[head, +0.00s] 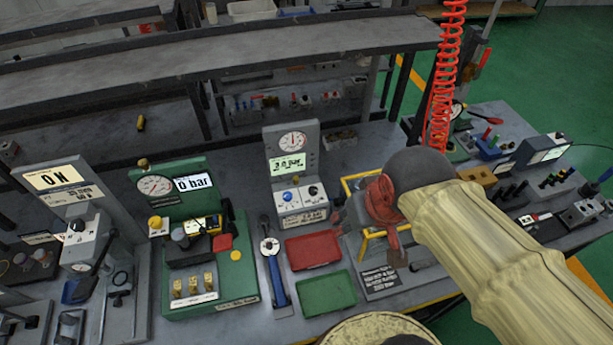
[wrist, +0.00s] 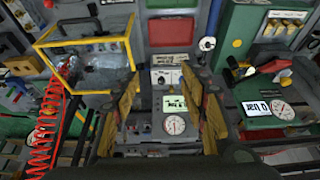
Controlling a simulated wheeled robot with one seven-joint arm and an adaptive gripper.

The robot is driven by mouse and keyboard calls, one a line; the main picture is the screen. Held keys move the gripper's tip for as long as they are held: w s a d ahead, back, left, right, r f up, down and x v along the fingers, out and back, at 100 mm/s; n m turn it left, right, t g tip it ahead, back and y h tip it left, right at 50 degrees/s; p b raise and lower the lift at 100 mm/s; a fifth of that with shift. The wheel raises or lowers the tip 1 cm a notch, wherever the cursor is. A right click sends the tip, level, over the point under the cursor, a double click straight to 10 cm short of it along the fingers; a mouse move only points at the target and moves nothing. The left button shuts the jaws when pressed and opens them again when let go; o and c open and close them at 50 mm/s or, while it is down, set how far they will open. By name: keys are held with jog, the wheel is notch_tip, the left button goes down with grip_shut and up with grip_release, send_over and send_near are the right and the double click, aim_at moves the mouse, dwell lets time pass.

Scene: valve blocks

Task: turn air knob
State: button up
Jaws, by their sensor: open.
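A grey air unit (head: 275,150) stands upright at the middle of the bench in the head view, with a round gauge (head: 293,141) and a lit display (head: 287,165) that seems to read about 2.0 bar. Its white front panel carries a blue knob (head: 288,197) and a black knob (head: 312,190); I cannot tell which is the air knob. The wrist view shows the unit upside down, its knob panel (wrist: 167,77) seen between my fingers. My gripper (wrist: 158,78) is open and empty, apart from the panel. In the head view it is partly hidden by my arm.
A red tray (head: 313,250) and a green tray (head: 327,293) lie before the unit. A blue-handled tool (head: 276,275) and a green valve block (head: 235,280) are to the left. A yellow-framed box (head: 352,182) stands close to my wrist. A red coiled hose (head: 441,100) hangs behind my arm.

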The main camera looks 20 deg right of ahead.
jog(key=w+f+g+p, duration=0.2)
jog(key=w+f+p, duration=0.1)
jog(key=w, duration=0.3)
jog(key=w+f+g+p, duration=0.3)
jog(key=w+p, duration=0.1)
jog(key=w, duration=0.2)
jog(key=n+p, duration=0.4)
jog(key=n, duration=0.2)
send_over(313, 189)
jog(key=shift+t, duration=0.3)
notch_tip(313, 189, down, 12)
jog(key=shift+w+f, duration=0.1)
jog(key=shift+f, duration=0.4)
notch_tip(313, 189, down, 7)
jog(key=shift+f, duration=0.15)
jog(key=shift+c, duration=1.2)
grip_shut()
